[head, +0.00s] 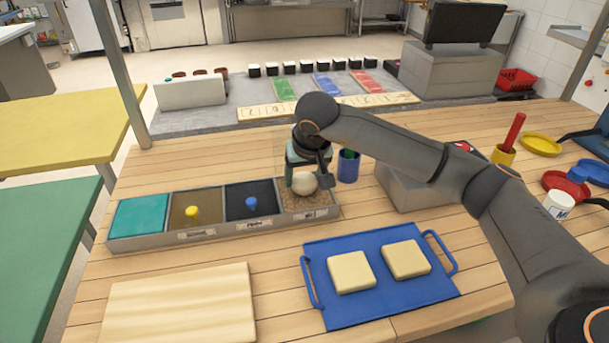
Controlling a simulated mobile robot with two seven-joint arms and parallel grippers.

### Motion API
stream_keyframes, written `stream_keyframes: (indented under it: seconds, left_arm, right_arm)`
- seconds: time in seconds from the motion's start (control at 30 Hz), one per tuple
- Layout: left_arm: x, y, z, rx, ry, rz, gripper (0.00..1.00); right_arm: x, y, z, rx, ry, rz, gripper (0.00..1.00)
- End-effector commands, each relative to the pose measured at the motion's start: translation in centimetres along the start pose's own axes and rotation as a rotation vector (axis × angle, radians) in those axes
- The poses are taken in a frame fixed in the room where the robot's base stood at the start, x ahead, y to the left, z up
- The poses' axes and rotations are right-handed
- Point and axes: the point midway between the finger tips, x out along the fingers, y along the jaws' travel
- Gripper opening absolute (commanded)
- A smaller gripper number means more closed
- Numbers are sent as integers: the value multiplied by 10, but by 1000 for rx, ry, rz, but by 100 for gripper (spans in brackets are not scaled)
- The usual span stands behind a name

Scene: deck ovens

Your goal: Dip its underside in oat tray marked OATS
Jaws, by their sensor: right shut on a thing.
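My right gripper (301,172) is shut on a pale round dough piece (304,184). It points down over the rightmost compartment of the long grey tray row. That compartment (322,199) holds a light brown flaky fill that looks like oats. Its front label is too small to read. The dough is low, at the level of the fill; I cannot tell whether its underside touches. The gripper hides the back of the compartment. My left gripper is not in view.
Left of it are a dark compartment (238,210) with a blue knob, a brown one (178,218) with a yellow knob and a teal one (140,216). A blue cup (348,168) stands close right. A blue tray (341,310) with two pale slabs and a wooden board (180,308) lie in front.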

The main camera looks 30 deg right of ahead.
Motion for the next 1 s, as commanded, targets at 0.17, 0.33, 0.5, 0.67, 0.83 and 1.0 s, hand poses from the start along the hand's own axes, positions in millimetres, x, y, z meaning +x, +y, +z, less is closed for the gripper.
stream_keyframes:
  seconds: [0.17, 0.33, 0.5, 0.67, 0.83, 1.0]
  left_arm:
    - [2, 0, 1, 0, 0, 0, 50]
    - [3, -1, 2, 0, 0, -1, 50]
    - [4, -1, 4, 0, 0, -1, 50]
    - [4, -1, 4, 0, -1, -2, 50]
    - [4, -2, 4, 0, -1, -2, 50]
    - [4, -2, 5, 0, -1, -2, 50]
  right_arm:
    - [2, 0, 1, 1, 1, 0, 13]
    - [4, 0, 2, 1, 1, 0, 13]
    - [6, 0, 2, 1, 1, 0, 13]
    - [6, 0, 2, 1, 1, 0, 13]
    - [6, 0, 3, 1, 1, 0, 13]
    - [7, 0, 3, 1, 1, 0, 13]
